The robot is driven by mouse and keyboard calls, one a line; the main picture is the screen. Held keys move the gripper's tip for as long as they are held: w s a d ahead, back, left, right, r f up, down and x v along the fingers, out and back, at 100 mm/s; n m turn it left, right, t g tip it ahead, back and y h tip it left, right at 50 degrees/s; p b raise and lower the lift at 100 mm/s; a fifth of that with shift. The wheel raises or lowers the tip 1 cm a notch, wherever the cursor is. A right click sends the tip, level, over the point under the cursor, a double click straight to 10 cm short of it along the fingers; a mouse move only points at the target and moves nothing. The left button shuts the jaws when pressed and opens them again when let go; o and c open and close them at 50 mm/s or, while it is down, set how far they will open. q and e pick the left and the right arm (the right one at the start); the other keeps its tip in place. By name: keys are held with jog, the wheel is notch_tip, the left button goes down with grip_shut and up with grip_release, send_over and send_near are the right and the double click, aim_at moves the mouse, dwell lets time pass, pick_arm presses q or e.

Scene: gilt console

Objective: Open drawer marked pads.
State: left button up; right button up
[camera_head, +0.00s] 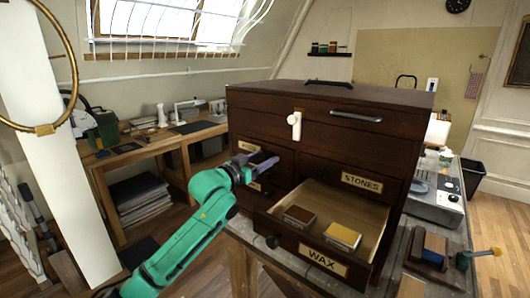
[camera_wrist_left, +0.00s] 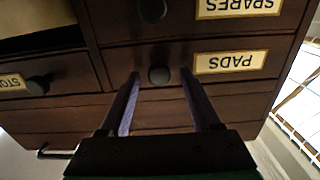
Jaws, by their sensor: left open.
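The drawer marked PADS (camera_wrist_left: 232,62) shows upside down in the left wrist view, its front flush with the dark wooden chest (camera_head: 330,100) and shut. Its round dark knob (camera_wrist_left: 159,75) is left of the label there. My left gripper (camera_head: 264,163) is open at the chest's upper left drawer. In the left wrist view its two fingers stand either side of the knob, with a gap on both sides; I cannot tell how far they reach past it. In the head view the gripper hides the knob, and the label (camera_head: 250,146) is hard to read. My right gripper is not in view.
The WAX drawer (camera_head: 322,259) at lower right is pulled out, with two small boxes in it. The STONES drawer (camera_head: 362,182) is shut above it. The SPARES drawer (camera_wrist_left: 238,7) adjoins the PADS drawer. A workbench (camera_head: 150,147) stands at left.

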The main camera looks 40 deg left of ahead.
pick_arm(q)
jog(key=shift+w+d, duration=0.1)
jog(key=shift+w, duration=0.1)
grip_shut()
dwell(1.3)
